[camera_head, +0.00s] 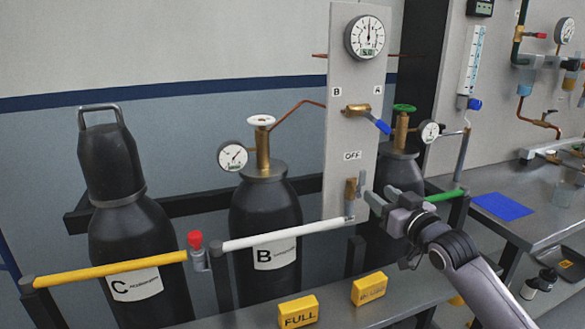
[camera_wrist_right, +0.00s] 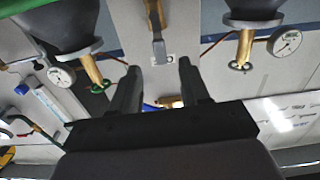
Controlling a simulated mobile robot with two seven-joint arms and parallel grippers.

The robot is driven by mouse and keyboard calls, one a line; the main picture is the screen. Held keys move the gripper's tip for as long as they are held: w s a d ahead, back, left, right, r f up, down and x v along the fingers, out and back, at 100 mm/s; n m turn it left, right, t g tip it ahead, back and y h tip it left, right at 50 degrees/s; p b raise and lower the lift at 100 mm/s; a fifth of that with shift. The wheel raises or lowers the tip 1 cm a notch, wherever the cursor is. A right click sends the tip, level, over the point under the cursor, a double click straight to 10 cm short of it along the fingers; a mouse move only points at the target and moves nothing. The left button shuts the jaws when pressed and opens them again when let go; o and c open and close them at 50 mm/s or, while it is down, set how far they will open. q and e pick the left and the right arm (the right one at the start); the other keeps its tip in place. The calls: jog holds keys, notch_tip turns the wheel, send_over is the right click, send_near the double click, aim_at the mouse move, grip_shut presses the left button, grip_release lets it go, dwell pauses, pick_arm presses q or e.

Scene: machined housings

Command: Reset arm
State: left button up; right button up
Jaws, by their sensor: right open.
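My right gripper (camera_head: 379,197) is open and empty in front of the grey panel (camera_head: 338,150), just right of a brass valve (camera_head: 350,190) at its lower edge. In the right wrist view, the two open fingers (camera_wrist_right: 158,66) point at the panel. A brass valve with a grey handle (camera_wrist_right: 158,48) shows beyond the fingertips, apparently apart from them. A blue lever (camera_head: 378,123) sits on the panel above the gripper; part of it shows between the fingers in the wrist view (camera_wrist_right: 152,107). My left gripper is not in view.
Black cylinders C (camera_head: 140,240) and B (camera_head: 265,215) stand behind a rail with yellow (camera_head: 110,270), white (camera_head: 285,234) and green (camera_head: 445,195) sections. Yellow blocks (camera_head: 298,312) (camera_head: 369,288) sit on the front ledge. A workbench with a blue mat (camera_head: 502,207) is at right.

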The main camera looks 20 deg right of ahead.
jog(key=s+a+f, duration=0.1)
jog(key=f, duration=0.2)
jog(key=s+a+f+g, duration=0.1)
jog(key=s+a+f, duration=0.1)
jog(key=f, duration=0.2)
jog(key=s+a+f+g, duration=0.1)
jog(key=f, duration=0.3)
jog(key=shift+s+a+n+y, duration=0.15)
jog(key=shift+s+n+y, duration=0.15)
jog(key=shift+y, duration=0.1)
jog(key=shift+g, duration=0.8)
jog(key=s+a+f, duration=0.1)
jog(key=s+f, duration=0.1)
jog(key=s+a+f, duration=0.1)
jog(key=s+f, duration=0.1)
jog(key=f, duration=0.1)
jog(key=s+a+f, duration=0.1)
jog(key=s+f, duration=0.1)
jog(key=f, duration=0.1)
jog(key=shift+a, duration=0.3)
jog(key=s+a+f+g, duration=0.2)
jog(key=s+f, duration=0.4)
jog(key=s, duration=0.4)
jog(key=s+a+f+g+p, duration=0.1)
jog(key=s+a+f, duration=0.4)
jog(key=s, duration=0.5)
jog(key=shift+a+f+n+g, duration=0.3)
jog(key=shift+f+n+g, duration=0.15)
jog(key=shift+f, duration=0.4)
